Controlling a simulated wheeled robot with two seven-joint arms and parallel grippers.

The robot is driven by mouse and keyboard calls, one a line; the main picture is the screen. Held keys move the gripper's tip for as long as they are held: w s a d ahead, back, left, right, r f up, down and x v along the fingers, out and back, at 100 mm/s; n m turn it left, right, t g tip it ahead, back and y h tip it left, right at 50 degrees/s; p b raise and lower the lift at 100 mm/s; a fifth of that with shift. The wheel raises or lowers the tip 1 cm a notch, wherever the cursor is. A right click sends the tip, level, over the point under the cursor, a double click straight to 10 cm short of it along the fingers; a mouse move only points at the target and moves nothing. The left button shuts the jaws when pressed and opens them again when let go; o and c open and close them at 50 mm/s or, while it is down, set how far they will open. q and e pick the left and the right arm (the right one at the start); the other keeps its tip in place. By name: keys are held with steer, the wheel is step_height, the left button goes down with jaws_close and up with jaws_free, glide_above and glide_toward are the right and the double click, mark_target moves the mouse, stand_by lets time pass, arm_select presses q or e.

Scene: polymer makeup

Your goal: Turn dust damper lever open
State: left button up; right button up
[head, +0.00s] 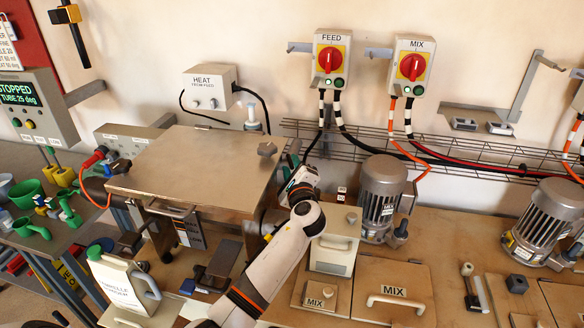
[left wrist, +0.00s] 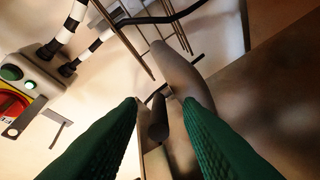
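My left gripper (head: 292,166) is at the right end of the large metal-topped box, its white arm reaching up from the bottom centre. In the left wrist view its two green ridged fingers (left wrist: 160,108) are spread apart. A short dark rod, which looks like the damper lever (left wrist: 157,120), lies between the fingertips, in front of a grey pipe-like part (left wrist: 178,75). I see a gap beside the rod, and cannot tell whether a finger touches it. In the head view the lever is hidden or too small to make out. My right gripper is not in view.
The metal-topped box (head: 195,165) is left of the gripper. A wire cable tray (head: 460,150) runs along the wall behind. A grey motor (head: 382,195) stands to the right. FEED (head: 331,62) and MIX (head: 411,67) switches hang above. A lidded container (head: 335,240) stands beside my arm.

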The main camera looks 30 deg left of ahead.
arm_select(q)
jaws_close()
steer(key=shift+s+a+m+t+h+p, duration=0.3)
steer(key=shift+m+t+h+p, duration=0.3)
steer(key=shift+m+h+p, duration=0.25)
jaws_free()
